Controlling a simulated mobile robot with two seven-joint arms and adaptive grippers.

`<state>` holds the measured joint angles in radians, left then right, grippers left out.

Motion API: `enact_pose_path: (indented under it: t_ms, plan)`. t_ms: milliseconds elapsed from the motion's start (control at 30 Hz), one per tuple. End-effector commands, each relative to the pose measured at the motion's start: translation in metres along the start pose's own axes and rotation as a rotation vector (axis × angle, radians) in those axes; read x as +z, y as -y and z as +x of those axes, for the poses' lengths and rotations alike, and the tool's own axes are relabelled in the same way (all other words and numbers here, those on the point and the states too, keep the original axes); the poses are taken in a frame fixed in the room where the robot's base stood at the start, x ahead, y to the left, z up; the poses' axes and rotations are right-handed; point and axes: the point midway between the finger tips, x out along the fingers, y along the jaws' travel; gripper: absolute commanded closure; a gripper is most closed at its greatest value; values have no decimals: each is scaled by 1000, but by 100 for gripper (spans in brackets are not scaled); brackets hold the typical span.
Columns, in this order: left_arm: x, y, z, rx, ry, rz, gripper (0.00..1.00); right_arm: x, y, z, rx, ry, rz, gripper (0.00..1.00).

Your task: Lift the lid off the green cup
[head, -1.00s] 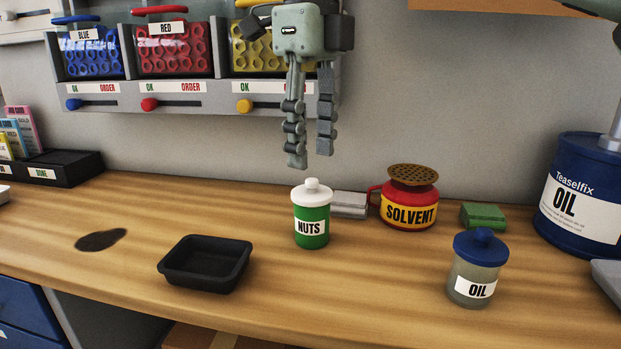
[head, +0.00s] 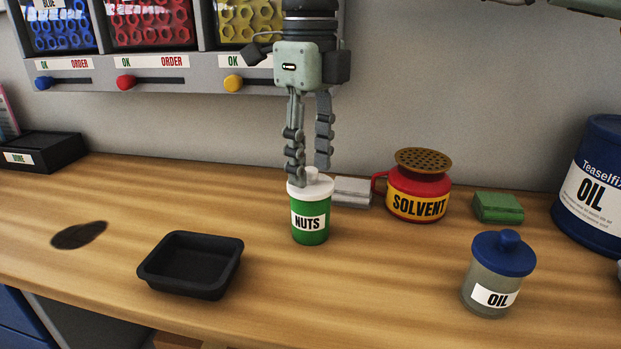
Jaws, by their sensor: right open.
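The green cup (head: 311,233), labelled NUTS, stands upright on the wooden bench. Its white lid (head: 322,188) with a round knob sits on top. My right gripper (head: 309,177) points straight down over the lid, open. Its left finger hangs in front of the lid's left part and its right finger ends beside the knob on the right. The knob is partly hidden by the left finger, and I cannot tell whether the fingers touch the lid. My left gripper is not in view.
A red solvent can (head: 418,191) and a grey block (head: 351,192) stand close right of the cup. A black tray (head: 190,264) lies front left. A blue-lidded oil jar (head: 497,275) stands front right. Parts bins (head: 150,25) hang behind.

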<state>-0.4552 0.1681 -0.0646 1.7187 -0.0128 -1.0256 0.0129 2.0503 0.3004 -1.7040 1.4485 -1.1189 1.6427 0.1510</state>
Motion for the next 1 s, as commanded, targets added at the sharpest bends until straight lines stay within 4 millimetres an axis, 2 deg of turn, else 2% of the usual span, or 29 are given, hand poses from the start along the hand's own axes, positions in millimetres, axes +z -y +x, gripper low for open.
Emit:
enact_pose_path:
  t_ms: [267,500,567,1000]
  plan:
    - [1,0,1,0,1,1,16,0,0,3,0,1,1,58]
    - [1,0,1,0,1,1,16,0,0,3,0,1,1,88]
    - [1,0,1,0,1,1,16,0,0,3,0,1,1,94]
    - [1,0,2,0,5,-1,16,0,-1,0,0,1,1,94]
